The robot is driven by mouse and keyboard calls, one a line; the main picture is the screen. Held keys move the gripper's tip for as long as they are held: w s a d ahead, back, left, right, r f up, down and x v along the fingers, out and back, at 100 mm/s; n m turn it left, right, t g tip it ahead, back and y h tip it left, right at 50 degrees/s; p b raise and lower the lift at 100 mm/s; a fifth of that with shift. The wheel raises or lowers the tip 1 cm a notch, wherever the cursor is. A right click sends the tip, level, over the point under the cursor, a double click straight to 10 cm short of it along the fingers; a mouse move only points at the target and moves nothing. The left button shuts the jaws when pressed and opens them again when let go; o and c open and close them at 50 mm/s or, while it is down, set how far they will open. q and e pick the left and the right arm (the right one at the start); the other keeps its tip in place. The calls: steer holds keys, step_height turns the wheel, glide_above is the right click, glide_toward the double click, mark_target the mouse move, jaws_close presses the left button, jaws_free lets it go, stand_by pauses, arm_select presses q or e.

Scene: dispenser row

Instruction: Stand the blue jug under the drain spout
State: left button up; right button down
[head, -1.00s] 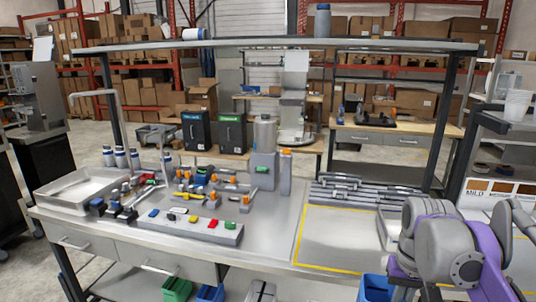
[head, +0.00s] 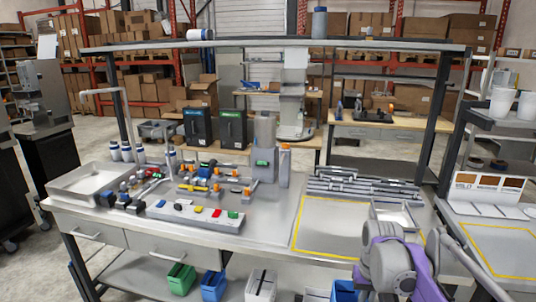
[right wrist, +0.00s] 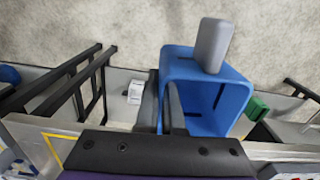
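No clear blue jug shows. A blue open-topped container (right wrist: 205,90) fills the middle of the right wrist view, and I cannot tell whether it is the jug or a bin. A similar blue container (head: 345,291) shows low at the bench front in the head view, partly cut off. One grey fingertip of my right gripper (right wrist: 213,45) overlaps the blue container; the other is not clear, so its opening and any hold cannot be told. A bent pipe (head: 118,91) rises over a metal basin (head: 92,186); no drain spout is clearly visible. My left gripper is out of view.
The bench (head: 275,222) carries a button strip (head: 195,216), valves, bottles and a grey dispenser (head: 264,140). A green bin (head: 180,279) and a blue bin (head: 213,286) sit below. A yellow-outlined area (head: 330,228) is mostly clear. White cups (head: 502,102) stand right.

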steer(key=w+a+f+n+p, duration=0.1)
steer(key=w+a+f, duration=0.15)
steer(key=f, duration=0.25)
steer(key=w+a+f+n+p, duration=0.1)
steer(key=w+a+f, duration=0.15)
steer(key=f, duration=0.25)
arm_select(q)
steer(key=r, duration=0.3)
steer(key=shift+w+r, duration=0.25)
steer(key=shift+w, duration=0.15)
arm_select(e)
steer(key=s+f, duration=0.5)
steer(key=f, duration=0.1)
steer(key=shift+a+f, duration=0.2)
steer(key=shift+a, duration=0.25)
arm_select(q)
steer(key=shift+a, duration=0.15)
arm_select(e)
steer(key=shift+a, duration=0.1)
